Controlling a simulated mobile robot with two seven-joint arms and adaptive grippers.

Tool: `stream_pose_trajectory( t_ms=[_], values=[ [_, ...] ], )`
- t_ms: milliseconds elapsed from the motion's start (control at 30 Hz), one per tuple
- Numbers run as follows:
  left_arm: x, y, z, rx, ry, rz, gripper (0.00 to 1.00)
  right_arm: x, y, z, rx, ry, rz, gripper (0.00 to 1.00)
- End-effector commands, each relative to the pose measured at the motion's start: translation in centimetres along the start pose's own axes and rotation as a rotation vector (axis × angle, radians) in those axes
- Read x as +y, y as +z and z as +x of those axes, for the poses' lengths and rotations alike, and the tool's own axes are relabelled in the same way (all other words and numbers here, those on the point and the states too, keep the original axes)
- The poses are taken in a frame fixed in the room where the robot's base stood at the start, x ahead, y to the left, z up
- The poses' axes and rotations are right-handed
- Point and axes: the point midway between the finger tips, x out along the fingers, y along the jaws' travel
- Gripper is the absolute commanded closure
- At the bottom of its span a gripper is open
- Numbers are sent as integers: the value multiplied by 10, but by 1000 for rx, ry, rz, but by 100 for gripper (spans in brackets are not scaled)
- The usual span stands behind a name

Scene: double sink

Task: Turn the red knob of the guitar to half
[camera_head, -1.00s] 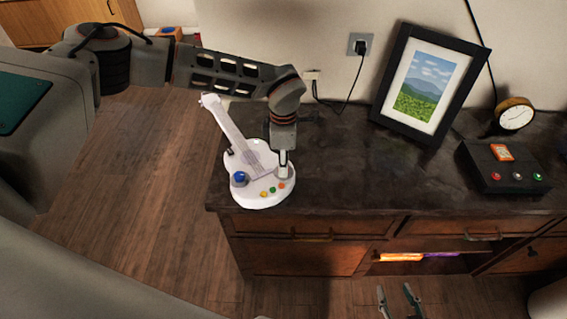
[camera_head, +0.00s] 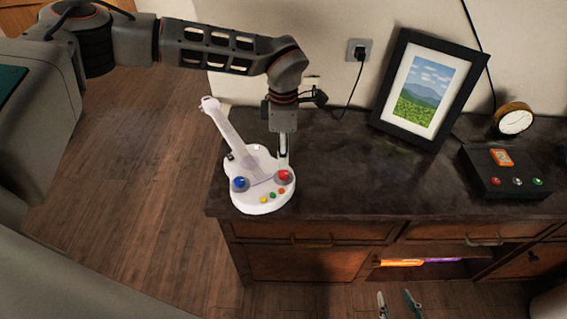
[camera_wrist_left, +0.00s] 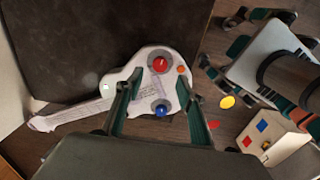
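A white toy guitar (camera_head: 258,199) lies on the dark countertop near its left front corner, neck pointing back. Its red knob (camera_head: 284,175) is on the right of the body and its blue knob (camera_head: 240,184) on the left. My left gripper (camera_head: 283,158) points down just behind and above the red knob. In the left wrist view the left gripper (camera_wrist_left: 158,78) is open, with the red knob (camera_wrist_left: 160,64) just beyond the gap between its fingertips, ungripped. The knob's setting is too small to read. My right gripper (camera_head: 400,300) is open and empty at the bottom edge.
A black picture frame (camera_head: 387,111), a round clock (camera_head: 514,121) and a black box with buttons (camera_head: 502,178) stand to the right on the countertop (camera_head: 350,185). A socket with a cord (camera_head: 358,50) is on the wall. The counter right of the guitar is clear.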

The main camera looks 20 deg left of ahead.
Motion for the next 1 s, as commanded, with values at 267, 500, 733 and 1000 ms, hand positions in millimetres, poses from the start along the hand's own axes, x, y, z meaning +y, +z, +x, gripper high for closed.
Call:
stream_pose_trajectory(
  t_ms=[267, 500, 733, 1000],
  values=[
    [0, 0, -41, 0, 1, 0, 62, 0, 0, 0, 1, 0, 1, 60],
    [0, 0, -48, 0, 0, 1, 62, 0, 0, 0, 1, 0, 1, 60],
    [0, 0, -48, 0, 0, 1, 62, 0, -1, 0, 1, 0, 1, 60],
    [-12, 13, -40, -34, -24, 20, 62, -1, -1, 0, 2, -1, 2, 60]
  ],
)
